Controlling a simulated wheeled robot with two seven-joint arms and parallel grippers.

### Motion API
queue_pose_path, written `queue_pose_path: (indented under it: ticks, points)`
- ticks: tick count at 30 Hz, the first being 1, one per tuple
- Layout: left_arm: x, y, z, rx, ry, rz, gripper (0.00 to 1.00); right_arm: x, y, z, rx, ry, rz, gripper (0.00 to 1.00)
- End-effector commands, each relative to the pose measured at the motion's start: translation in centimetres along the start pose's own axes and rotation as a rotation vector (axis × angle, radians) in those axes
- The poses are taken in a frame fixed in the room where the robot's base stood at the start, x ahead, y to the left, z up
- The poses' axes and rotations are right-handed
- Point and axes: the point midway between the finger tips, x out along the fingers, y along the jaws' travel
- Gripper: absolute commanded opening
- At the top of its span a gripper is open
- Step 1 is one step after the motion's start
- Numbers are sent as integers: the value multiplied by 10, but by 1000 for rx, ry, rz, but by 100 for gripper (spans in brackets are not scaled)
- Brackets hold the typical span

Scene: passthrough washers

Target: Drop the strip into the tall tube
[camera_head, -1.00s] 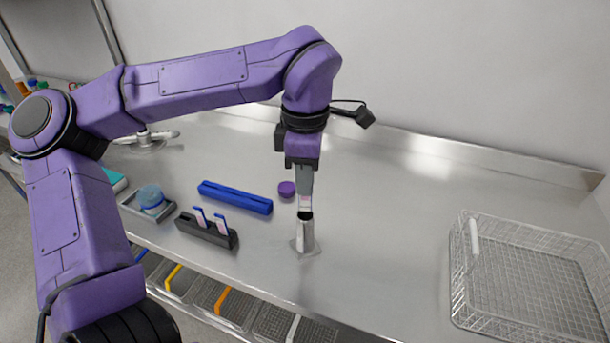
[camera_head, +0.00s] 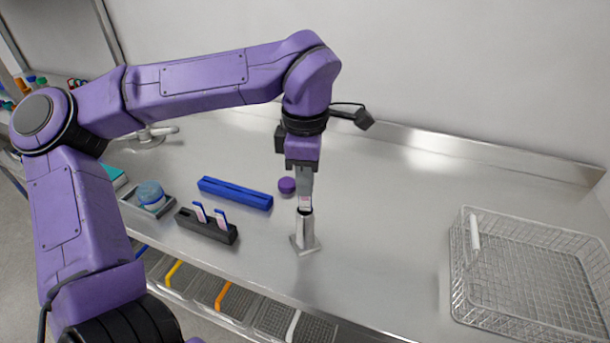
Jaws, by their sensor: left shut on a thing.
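My left gripper (camera_head: 304,186) points straight down over the tall tube (camera_head: 303,232) and is shut on a strip (camera_head: 304,203). Only a small pale pink and white part of the strip shows below the fingers. The strip's lower end is at the tube's mouth; I cannot tell how far it is inside. The tube is a grey metallic cylinder standing upright on a flat foot on the steel bench. My right gripper is not in view.
A dark rack (camera_head: 207,227) holds two upright strips left of the tube. A blue bar-shaped rack (camera_head: 235,194), a purple cap (camera_head: 287,185) and a blue-lidded jar (camera_head: 150,194) stand nearby. A wire basket (camera_head: 530,275) is at right. The bench between tube and basket is clear.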

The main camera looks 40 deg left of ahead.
Motion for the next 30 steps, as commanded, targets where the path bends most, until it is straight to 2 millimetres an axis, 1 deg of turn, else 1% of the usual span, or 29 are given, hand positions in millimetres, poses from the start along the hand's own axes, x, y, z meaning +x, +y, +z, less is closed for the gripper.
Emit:
queue_pose_path:
  ticks: [30]
  points:
    - [32,0,0,0,0,0,0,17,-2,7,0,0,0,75]
